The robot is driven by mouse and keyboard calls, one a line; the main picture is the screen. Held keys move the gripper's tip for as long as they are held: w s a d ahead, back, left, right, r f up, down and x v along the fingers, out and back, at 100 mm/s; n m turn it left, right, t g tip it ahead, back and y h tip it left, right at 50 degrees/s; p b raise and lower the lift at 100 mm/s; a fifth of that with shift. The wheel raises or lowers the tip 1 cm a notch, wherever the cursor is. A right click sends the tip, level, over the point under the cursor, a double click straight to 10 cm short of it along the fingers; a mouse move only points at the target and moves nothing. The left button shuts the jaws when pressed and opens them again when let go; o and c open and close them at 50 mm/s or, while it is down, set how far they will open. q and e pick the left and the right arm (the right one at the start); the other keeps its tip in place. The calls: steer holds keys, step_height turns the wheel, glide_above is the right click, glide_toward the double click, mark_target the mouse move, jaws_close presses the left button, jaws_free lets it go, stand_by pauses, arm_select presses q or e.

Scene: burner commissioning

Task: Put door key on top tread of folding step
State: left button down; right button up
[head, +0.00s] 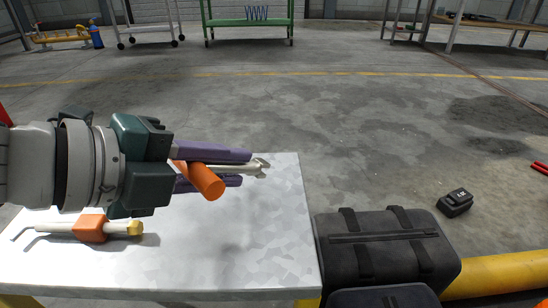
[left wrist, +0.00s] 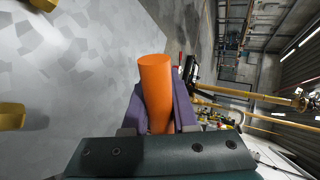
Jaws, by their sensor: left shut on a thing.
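My left gripper (head: 246,168) is shut on a tool with a thick orange handle (head: 207,181), which I take to be the door key. A pale steel shaft with a forked end shows between the purple fingers and seems to belong to it. In the left wrist view the orange handle (left wrist: 156,90) stands up between the fingers (left wrist: 160,112). The gripper is over a grey galvanised top (head: 260,240); the gap below is hard to judge. I cannot tell whether this top is the folding step's tread. My right gripper is not in view.
A bent rod with an orange block (head: 91,228) and yellow tip lies on the galvanised top. A black bag (head: 385,245) stands right of it, near a yellow pipe (head: 500,275). A black battery-like block (head: 455,203) lies on the floor. The top's right part is clear.

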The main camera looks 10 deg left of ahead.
arm_select(q)
steer(key=shift+f, duration=0.8)
steer(key=c, duration=0.9)
jaws_free()
steer(key=shift+o, duration=0.2)
steer(key=p+v, duration=0.1)
steer(key=v, duration=0.7)
